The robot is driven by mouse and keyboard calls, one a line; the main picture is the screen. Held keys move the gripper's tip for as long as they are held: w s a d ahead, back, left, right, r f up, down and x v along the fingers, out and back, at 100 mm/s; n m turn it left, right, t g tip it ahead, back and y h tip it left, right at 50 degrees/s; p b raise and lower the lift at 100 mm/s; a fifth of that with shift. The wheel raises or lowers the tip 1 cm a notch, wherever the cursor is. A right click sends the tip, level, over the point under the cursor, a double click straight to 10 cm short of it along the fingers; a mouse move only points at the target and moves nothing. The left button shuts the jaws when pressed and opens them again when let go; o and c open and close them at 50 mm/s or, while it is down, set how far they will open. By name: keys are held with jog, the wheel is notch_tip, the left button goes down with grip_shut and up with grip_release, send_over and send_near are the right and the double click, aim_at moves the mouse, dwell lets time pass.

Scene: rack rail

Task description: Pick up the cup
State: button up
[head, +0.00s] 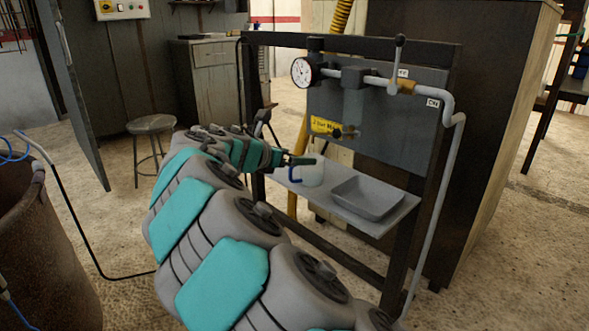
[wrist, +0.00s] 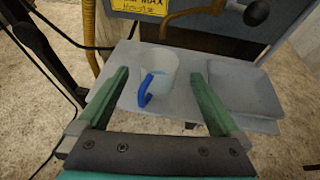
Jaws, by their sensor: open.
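The cup (wrist: 160,72) is pale grey-white with a blue handle and stands upright on the grey shelf (wrist: 125,98) of the rack. In the wrist view its handle points toward me and a little to the left. In the head view the cup (head: 312,172) is partly hidden behind the end of my arm. My gripper (wrist: 160,78) is open and empty. In the wrist view its two green fingers appear on either side of the cup, with gaps to both. My gripper (head: 300,160) also shows in the head view, close to the cup.
A grey tray (head: 345,201) sits on the shelf right of the cup. Above are a pipe with a gauge (head: 302,71), a lever valve (head: 399,60) and a tap (head: 343,131). Dark frame posts (head: 425,170) flank the shelf. A stool (head: 152,125) stands at the left.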

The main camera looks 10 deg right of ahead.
send_over(307, 183)
jog(key=w, duration=0.1)
notch_tip(307, 183, down, 3)
jog(key=shift+w+d+f, duration=0.1)
jog(key=shift+f, duration=0.1)
jog(key=shift+w+d+f, duration=0.15)
jog(key=shift+w+d, duration=0.2)
jog(key=c, duration=1.5)
jog(key=shift+o, duration=0.2)
